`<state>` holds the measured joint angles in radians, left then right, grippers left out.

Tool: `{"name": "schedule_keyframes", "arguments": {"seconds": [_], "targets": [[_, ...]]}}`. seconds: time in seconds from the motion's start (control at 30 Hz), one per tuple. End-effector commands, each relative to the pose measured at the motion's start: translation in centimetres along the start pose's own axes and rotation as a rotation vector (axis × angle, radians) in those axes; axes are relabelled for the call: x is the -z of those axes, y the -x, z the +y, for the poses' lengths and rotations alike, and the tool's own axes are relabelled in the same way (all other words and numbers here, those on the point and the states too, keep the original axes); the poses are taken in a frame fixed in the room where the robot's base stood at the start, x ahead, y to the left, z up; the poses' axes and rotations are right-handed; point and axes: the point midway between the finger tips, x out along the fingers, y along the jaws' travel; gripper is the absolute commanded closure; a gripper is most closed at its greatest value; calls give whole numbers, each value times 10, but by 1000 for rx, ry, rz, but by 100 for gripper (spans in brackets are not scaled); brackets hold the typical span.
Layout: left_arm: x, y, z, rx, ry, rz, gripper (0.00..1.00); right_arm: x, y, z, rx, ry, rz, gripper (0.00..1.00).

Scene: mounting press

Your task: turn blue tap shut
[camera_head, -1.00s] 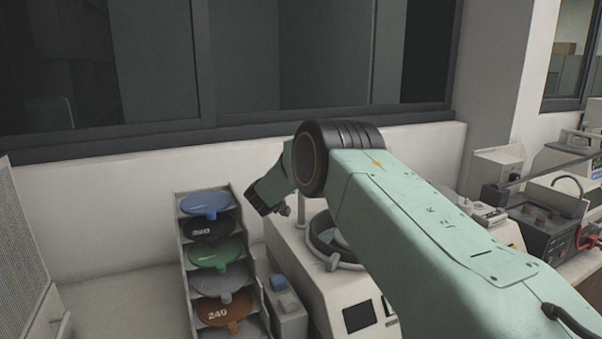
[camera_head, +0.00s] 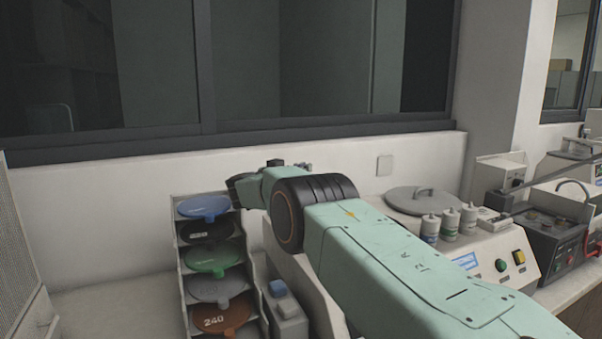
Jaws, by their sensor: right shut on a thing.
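My right arm reaches in from the lower right. Its gripper (camera_head: 240,190) is dark, small and partly hidden by my wrist, at the upper right edge of a rack. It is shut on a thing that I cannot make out. I cannot pick out a blue tap; my arm hides much of the machine behind it. My left gripper is not in view.
The rack (camera_head: 255,270) holds several coloured discs, with a blue disc (camera_head: 203,204) on top.

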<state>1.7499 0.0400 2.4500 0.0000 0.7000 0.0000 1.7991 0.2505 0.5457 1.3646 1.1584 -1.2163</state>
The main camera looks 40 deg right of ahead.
Motion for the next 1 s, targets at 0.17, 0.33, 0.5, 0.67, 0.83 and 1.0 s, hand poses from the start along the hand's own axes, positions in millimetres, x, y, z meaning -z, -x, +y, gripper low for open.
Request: {"name": "schedule_keyframes", "arguments": {"seconds": [0.17,0.33,0.5,0.67,0.83,1.0], "targets": [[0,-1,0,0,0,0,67,1,-2,1,-8,-2,1,100],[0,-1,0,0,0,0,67,1,-2,1,-9,-1,1,100],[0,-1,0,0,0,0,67,2,-2,1,-8,-1,1,89],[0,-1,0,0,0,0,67,1,-1,1,-8,-1,1,75],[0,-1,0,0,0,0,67,1,-1,1,-6,-1,1,67],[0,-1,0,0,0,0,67,0,0,0,-6,0,0,67]]}}
